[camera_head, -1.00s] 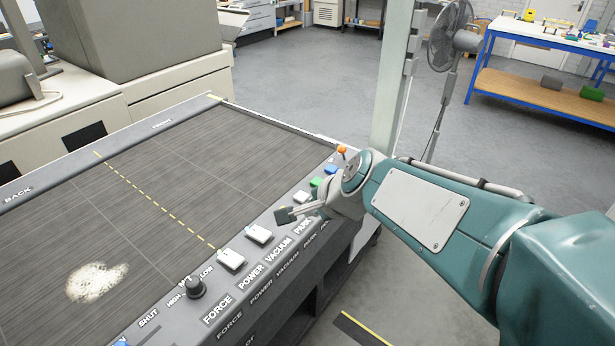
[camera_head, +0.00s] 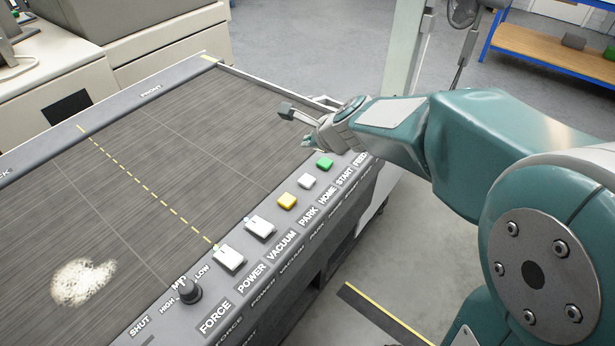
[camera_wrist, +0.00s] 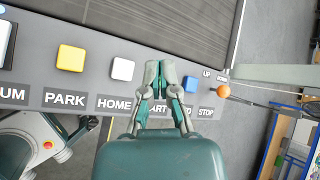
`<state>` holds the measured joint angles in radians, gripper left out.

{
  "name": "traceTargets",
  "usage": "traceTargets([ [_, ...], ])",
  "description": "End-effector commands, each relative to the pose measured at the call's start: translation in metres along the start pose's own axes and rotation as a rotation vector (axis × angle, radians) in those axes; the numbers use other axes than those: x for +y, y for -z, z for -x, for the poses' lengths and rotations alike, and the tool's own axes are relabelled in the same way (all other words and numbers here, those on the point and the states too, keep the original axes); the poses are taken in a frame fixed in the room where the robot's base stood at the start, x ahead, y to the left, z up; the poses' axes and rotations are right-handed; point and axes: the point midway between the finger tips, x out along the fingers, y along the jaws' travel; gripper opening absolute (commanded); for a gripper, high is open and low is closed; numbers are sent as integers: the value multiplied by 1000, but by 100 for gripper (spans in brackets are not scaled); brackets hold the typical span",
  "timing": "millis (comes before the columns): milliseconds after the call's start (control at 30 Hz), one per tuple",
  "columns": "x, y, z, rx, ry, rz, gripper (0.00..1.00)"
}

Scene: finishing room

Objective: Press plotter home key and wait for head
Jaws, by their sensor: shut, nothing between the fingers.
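The white home key (camera_head: 307,181) sits on the plotter's front panel between a yellow PARK key (camera_head: 287,201) and a green key (camera_head: 325,163). In the wrist view the home key (camera_wrist: 122,69) is clear, with the HOME label (camera_wrist: 114,104) below it. My gripper (camera_wrist: 160,65) is shut and empty just right of the home key, not touching it, over the partly covered START label.
VACUUM and POWER switches (camera_head: 229,258) and a black force knob (camera_head: 188,290) are farther left on the panel. An orange-tipped lever (camera_wrist: 222,90) stands right of my gripper. A pale post (camera_head: 408,60) rises behind my arm.

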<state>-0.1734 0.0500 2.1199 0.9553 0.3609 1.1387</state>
Motion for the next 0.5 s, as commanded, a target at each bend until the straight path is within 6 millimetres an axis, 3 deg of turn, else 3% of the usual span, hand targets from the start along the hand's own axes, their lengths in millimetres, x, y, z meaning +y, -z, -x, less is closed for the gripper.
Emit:
traceTargets([
  [500,25,24,-34,1,-4,0,0],
])
